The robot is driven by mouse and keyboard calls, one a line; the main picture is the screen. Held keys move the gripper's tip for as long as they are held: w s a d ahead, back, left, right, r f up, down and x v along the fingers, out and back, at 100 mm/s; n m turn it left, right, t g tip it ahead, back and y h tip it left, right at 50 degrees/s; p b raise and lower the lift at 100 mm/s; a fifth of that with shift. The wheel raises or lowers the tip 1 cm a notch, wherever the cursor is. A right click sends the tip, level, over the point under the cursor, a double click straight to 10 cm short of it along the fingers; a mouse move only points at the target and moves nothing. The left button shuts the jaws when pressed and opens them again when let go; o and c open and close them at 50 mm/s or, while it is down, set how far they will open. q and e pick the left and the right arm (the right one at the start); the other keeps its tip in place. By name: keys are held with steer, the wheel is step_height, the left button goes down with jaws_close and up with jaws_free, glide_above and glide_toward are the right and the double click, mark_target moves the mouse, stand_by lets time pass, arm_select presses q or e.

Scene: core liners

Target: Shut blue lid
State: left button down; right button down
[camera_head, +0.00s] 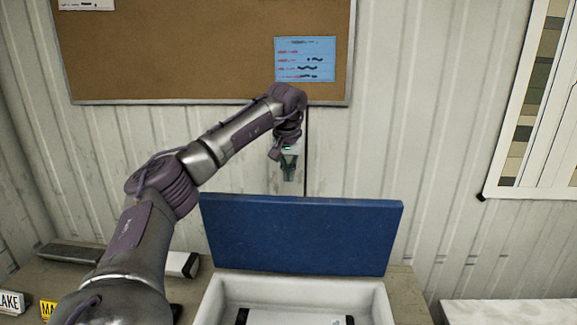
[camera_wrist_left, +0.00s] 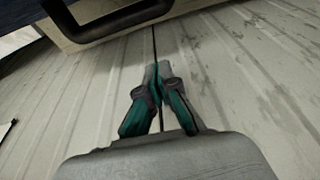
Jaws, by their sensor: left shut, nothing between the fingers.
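The blue lid (camera_head: 303,234) stands open and upright at the back of a white box (camera_head: 208,303) in the head view. In the left wrist view, a dark handle (camera_wrist_left: 112,22) on a pale panel shows along the top edge; I cannot tell for sure that it belongs to the box. My left gripper (camera_head: 288,178) is shut and empty, pointing down above the lid's top edge, near the wall. Its closed fingers also show in the left wrist view (camera_wrist_left: 157,72). My right gripper is not in view.
The box stands on a table (camera_head: 412,300) with dark items inside it. Small lettered plates (camera_head: 47,308) and a grey-white case (camera_head: 183,264) lie at left. A corkboard (camera_head: 180,50) hangs on the ribbed wall behind. A white surface (camera_head: 510,313) is at lower right.

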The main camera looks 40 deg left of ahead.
arm_select(q)
step_height(320, 180, down, 6)
steer(key=s+d+p, duration=0.1)
steer(key=p, duration=0.2)
steer(key=shift+s, duration=0.35)
steer(key=shift+w, duration=0.15)
